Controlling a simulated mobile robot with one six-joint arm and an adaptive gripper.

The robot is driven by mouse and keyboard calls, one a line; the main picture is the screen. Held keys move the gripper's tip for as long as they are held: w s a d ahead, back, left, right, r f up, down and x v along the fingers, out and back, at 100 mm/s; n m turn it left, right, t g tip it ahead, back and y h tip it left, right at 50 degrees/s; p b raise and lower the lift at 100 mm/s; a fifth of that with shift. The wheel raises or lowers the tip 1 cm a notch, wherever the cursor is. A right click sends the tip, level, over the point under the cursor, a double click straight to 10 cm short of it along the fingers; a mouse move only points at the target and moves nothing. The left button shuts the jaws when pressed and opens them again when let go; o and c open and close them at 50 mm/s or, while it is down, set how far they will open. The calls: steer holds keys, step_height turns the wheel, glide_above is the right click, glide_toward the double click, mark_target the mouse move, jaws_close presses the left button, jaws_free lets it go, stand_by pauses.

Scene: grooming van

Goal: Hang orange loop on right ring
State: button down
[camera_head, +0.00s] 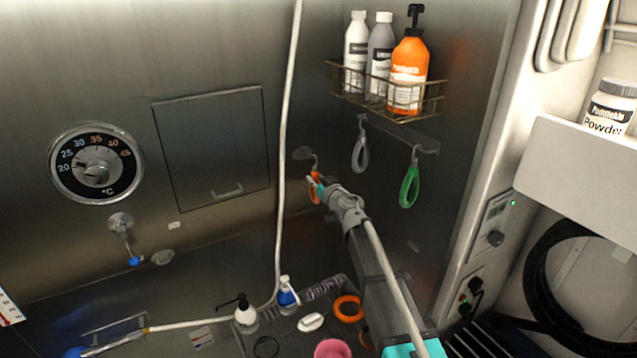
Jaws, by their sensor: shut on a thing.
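My gripper (319,189) is at the steel back wall, shut on an orange loop (313,180). The loop is small and partly hidden by the fingers. Its top is close under the left hook (308,154); I cannot tell whether it touches that hook. To the right, a rail (400,134) under the wire basket carries hooks. A grey loop (360,154) hangs from its left hook and a green loop (409,187) from its right hook. No separate empty ring is clear at the right.
A wire basket (430,105) of bottles is above the rail. A white hose (284,130) hangs left of my gripper. Below, a dark tray (330,278) has bottles nearby and an orange ring (349,308). A white shelf (575,165) juts out at right.

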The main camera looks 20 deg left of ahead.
steer(key=shift+x, duration=2.4)
steer(key=shift+f+b, duration=0.8)
steer(key=shift+c, duration=2.2)
jaws_free()
glide_toward(303, 168)
steer(key=v, duration=0.2)
steer(key=f+v, duration=0.1)
steer(key=v, duration=0.2)
steer(key=shift+s+d+f, duration=0.15)
steer(key=shift+s+f, duration=0.05)
steer(key=shift+s, duration=0.05)
